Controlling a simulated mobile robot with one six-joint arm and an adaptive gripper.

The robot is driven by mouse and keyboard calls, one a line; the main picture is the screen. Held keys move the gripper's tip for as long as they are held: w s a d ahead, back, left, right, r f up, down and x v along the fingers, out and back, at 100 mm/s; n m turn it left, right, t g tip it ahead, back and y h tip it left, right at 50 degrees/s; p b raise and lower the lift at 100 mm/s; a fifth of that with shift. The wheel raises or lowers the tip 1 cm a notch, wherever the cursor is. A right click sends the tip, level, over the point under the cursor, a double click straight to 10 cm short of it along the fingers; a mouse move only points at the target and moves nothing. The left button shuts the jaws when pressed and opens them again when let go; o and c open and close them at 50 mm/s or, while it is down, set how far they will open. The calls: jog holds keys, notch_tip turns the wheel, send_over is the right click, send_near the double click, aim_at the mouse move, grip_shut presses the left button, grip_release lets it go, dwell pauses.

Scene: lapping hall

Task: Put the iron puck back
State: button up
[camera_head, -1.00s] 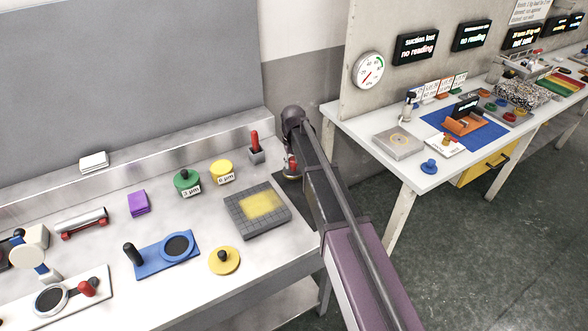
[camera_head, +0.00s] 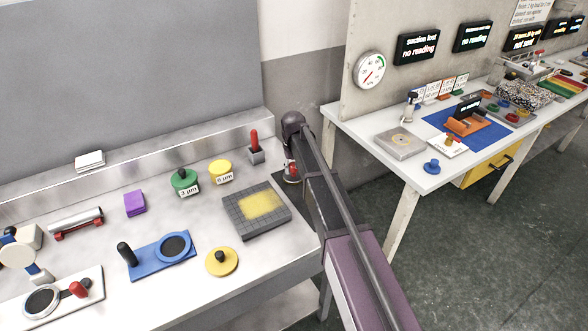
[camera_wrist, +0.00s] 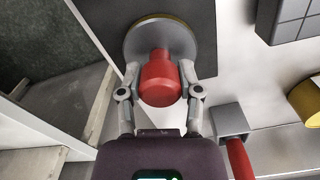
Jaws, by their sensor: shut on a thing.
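The iron puck, a grey disc with a brass-coloured edge (camera_wrist: 133,43) and a red knob (camera_wrist: 160,82), is between the fingers of my gripper (camera_wrist: 160,72). The gripper is shut on the knob, one finger on each side. In the head view the puck (camera_head: 291,178) shows small beside my arm, at the right end of the steel bench. A dark flat mat (camera_wrist: 200,20) lies under or behind the disc; it also shows in the head view (camera_head: 280,186). I cannot tell whether the disc touches it.
A grey gridded block with a yellow patch (camera_head: 240,222) stands left of the mat. A grey holder with a red handle (camera_head: 256,156) stands behind it. A gap separates this bench from a white table (camera_head: 385,165).

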aim_at(293, 164)
jog(key=shift+f, duration=0.2)
jog(key=o, duration=1.1)
jog(key=shift+r, duration=0.1)
jog(key=shift+r, duration=0.1)
notch_tip(293, 164, up, 12)
jog(key=p, duration=1.2)
jog(key=s+d+m, duration=0.3)
jog(key=s+d, duration=2)
jog(key=s, duration=0.3)
jog(key=shift+d+m, duration=0.15)
jog(key=shift+m, duration=0.25)
